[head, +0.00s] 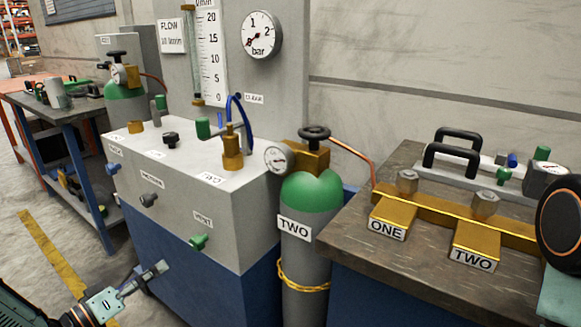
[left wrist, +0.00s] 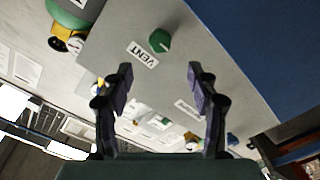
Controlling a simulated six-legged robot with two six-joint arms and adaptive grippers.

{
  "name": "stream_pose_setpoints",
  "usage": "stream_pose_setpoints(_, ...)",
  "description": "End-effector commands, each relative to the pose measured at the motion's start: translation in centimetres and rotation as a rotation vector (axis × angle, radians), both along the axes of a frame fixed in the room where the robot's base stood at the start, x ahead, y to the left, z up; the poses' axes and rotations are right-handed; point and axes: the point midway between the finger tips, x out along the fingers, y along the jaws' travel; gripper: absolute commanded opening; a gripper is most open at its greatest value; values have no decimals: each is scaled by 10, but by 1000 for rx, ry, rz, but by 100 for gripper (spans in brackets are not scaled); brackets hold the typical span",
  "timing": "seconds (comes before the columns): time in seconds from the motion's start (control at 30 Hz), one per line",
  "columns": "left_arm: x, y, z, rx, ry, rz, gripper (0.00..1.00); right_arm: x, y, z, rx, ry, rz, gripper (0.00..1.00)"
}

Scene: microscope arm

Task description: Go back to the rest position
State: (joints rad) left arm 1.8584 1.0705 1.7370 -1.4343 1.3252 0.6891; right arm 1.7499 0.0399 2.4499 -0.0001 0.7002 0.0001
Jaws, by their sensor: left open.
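My left gripper (head: 146,278) is at the lower left of the head view, in front of the blue lower part of the bench cabinet (head: 185,285). In the left wrist view its two fingers (left wrist: 160,85) are spread apart with nothing between them. The green VENT knob (head: 198,242) is on the grey front panel, up and to the right of the gripper. The knob also shows in the left wrist view (left wrist: 159,41), beyond the fingertips and apart from them. My right gripper is not visible; a dark round part of mine shows at the right edge.
A green-topped cylinder labelled TWO (head: 311,195) stands between the cabinet and a dark-topped table (head: 330,235). That table holds brass blocks labelled ONE (head: 388,229) and TWO (head: 474,260). A blue-framed cart (head: 75,165) stands at left. Floor with a yellow stripe (head: 50,255) is open at lower left.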

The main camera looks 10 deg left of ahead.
Motion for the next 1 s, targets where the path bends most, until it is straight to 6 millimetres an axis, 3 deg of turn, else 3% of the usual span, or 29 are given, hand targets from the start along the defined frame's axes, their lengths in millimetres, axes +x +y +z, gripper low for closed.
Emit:
stream_pose_setpoints(0.07,0,1,-4,42,2,5,59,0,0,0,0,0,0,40)
stream_pose_setpoints(0.17,1,12,-24,111,73,94,59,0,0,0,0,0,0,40)
stream_pose_setpoints(0.23,0,8,-42,145,160,150,59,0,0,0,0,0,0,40)
stream_pose_setpoints(0.37,-11,-23,-77,210,363,178,59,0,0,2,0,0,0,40)
stream_pose_setpoints(0.47,-33,-56,-104,268,536,154,59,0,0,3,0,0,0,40)
stream_pose_setpoints(0.57,-68,-92,-127,336,718,105,59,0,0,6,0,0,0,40)
stream_pose_setpoints(0.7,-133,-133,-148,446,961,13,59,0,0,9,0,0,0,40)
stream_pose_setpoints(0.9,-231,-165,-151,615,1241,-109,59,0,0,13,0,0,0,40)
stream_pose_setpoints(1.0,-267,-171,-145,692,1327,-150,59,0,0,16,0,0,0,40)
